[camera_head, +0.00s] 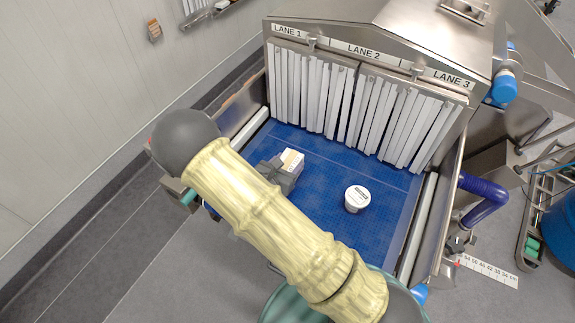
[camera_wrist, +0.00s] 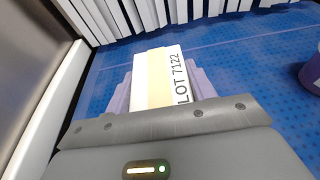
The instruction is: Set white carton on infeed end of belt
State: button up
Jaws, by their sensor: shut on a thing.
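The white carton (camera_head: 292,160) is at the left part of the blue belt (camera_head: 320,168) in the head view, in front of the strip curtain. In the wrist view the carton (camera_wrist: 158,78) shows a tan band and the print "LOT 7122". My gripper (camera_head: 283,170) is shut on the carton, with a finger on each side of it; in the wrist view the fingers (camera_wrist: 160,92) flank it. The carton's underside is hidden, so I cannot tell whether it touches the belt.
A white round tub (camera_head: 357,198) stands on the belt to the right, its edge also in the wrist view (camera_wrist: 312,73). White curtain strips (camera_head: 350,100) hang under the LANE 1, LANE 2 and LANE 3 labels. Metal side rails (camera_head: 424,225) bound the belt. Belt between carton and tub is clear.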

jog(key=shift+f, duration=0.1)
jog(key=o, duration=1.4)
jog(key=shift+s+a+r, duration=0.1)
jog(key=shift+r, duration=0.15)
jog(key=p+v, duration=0.3)
jog(key=v, duration=0.8)
jog(key=shift+s+a+r, duration=0.1)
jog(key=shift+s+a, duration=0.1)
jog(key=shift+s, duration=0.1)
jog(key=shift+d, duration=0.1)
